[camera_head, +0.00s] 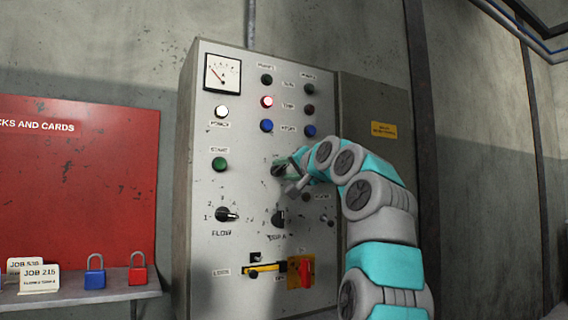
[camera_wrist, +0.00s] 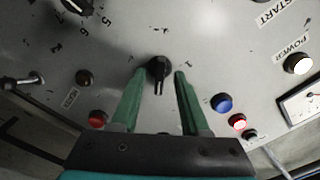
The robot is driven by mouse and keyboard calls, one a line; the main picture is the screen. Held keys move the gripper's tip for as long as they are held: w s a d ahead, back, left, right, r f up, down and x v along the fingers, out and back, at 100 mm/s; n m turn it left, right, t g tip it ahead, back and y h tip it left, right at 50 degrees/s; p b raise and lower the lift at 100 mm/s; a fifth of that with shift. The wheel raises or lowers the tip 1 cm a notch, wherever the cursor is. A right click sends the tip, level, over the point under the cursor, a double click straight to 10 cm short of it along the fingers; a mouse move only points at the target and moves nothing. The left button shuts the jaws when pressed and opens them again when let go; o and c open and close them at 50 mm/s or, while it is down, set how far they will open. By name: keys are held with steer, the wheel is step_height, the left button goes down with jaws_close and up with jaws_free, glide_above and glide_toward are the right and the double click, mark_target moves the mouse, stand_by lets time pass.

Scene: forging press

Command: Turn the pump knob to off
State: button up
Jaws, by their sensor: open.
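A black rotary knob (camera_wrist: 159,67) sits on the grey control panel, between my fingertips in the wrist view. Its bar points down that picture, toward my gripper's base. In the head view the same knob (camera_head: 278,170) is partly hidden by my fingers, and its label is too blurred to read. My gripper (camera_wrist: 160,76) is open, with one green finger on each side of the knob. I cannot tell whether either finger touches it. In the head view my gripper (camera_head: 288,171) reaches the panel from the right.
The FLOW knob (camera_head: 227,214) and another dial (camera_head: 279,217) sit below. A green START button (camera_head: 219,164) is to the left, and lamps (camera_head: 267,102) are above. A yellow-handled lever (camera_head: 265,268) and red switch (camera_head: 304,272) are at the bottom. Padlocks (camera_head: 138,272) stand on the left shelf.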

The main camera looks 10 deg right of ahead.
steer(key=shift+w+a, duration=0.1)
steer(key=shift+w, duration=0.2)
steer(key=shift+c, duration=0.2)
jaws_close()
